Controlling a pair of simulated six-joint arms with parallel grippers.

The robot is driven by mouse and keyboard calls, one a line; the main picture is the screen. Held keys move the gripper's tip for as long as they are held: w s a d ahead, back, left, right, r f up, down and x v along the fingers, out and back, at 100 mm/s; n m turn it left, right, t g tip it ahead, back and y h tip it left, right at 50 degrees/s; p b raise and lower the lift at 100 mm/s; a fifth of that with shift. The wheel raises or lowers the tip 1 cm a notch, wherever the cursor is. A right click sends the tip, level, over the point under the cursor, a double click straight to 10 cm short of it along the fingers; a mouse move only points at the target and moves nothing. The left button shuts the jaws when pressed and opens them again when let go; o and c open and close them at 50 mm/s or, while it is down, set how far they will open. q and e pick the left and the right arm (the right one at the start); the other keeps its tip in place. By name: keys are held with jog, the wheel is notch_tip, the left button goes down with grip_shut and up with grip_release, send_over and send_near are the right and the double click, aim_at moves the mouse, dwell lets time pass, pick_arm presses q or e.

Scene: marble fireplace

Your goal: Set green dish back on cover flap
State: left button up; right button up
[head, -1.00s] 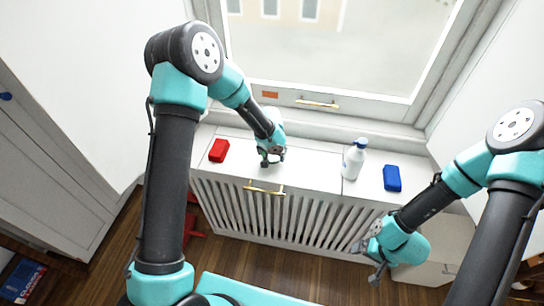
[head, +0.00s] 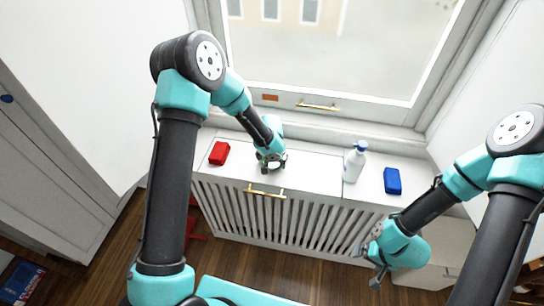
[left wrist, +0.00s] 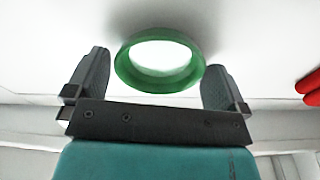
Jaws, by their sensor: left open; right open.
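The green dish (left wrist: 160,58) is a round, shallow ring-shaped piece on the white surface in the left wrist view. My left gripper (left wrist: 145,85) is open, with one finger on each side of the dish and gaps showing between. In the head view my left gripper (head: 273,168) is low over the white cover flap (head: 310,170), and the dish is mostly hidden there by the gripper. My right gripper (head: 367,266) is open and empty, in front of the slatted cabinet at the right.
A red block (head: 219,153) lies left of my left gripper; part of something red (left wrist: 309,88) shows in the left wrist view. A white bottle (head: 354,163) and a blue block (head: 392,180) stand to the right. A brass handle (head: 264,192) is on the front edge. The window is behind.

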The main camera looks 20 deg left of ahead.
aim_at(271, 166)
pick_arm(q)
notch_tip(271, 166, up, 12)
jog(key=s, duration=0.1)
jog(key=shift+s, duration=0.2)
dwell(0.3)
jog(key=shift+a, duration=0.1)
dwell(0.4)
